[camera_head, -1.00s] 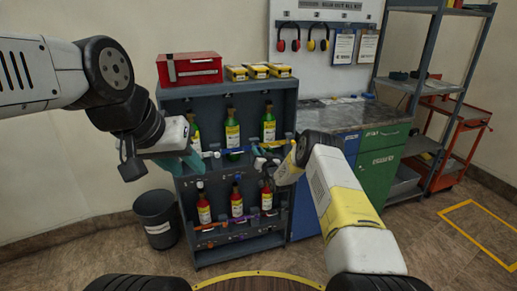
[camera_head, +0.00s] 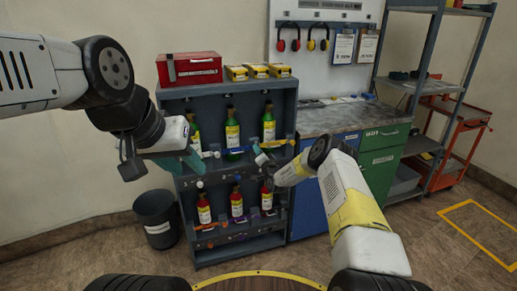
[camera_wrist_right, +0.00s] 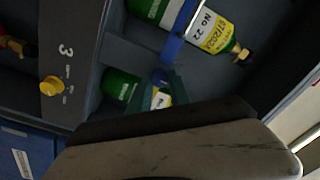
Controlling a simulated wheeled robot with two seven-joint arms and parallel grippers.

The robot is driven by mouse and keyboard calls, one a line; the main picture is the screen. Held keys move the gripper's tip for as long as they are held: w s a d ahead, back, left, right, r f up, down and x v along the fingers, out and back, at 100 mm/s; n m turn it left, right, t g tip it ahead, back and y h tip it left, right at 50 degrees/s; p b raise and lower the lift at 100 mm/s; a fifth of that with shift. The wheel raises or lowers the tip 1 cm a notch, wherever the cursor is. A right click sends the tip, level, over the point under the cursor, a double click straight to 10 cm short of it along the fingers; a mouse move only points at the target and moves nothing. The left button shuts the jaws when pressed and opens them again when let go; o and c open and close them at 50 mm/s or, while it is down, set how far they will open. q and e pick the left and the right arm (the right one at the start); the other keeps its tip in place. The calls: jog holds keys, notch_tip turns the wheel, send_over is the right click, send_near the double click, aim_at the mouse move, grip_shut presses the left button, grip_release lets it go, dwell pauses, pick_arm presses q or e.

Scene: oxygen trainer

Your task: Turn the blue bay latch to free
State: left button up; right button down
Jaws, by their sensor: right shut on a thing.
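The bay rack holds green bottles above and red bottles below. A blue latch bar (camera_head: 238,150) lies across the middle green bottle (camera_head: 232,132) in the head view. In the right wrist view, a blue bar (camera_wrist_right: 174,45) crosses a green bottle with a yellow label (camera_wrist_right: 214,32). My right gripper (camera_wrist_right: 160,88) has its teal fingertips on either side of a small blue piece (camera_wrist_right: 159,76) below that bar and is shut on it. Its fingertips are hard to see in the head view. My left gripper (camera_head: 194,160) hangs before the rack's left side; its jaw gap is unclear.
A yellow knob (camera_wrist_right: 52,86) beside a 3 shows in the right wrist view. A red toolbox (camera_head: 190,68) and yellow boxes (camera_head: 258,71) stand on the rack. A bin (camera_head: 157,217) is at left, a workbench (camera_head: 345,118) at right.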

jog(key=shift+f, duration=0.1)
dwell(0.3)
jog(key=c, duration=1.2)
grip_release()
jog(key=shift+s, duration=0.1)
jog(key=v, duration=0.7)
jog(key=shift+s+d, duration=0.15)
jog(key=shift+s, duration=0.2)
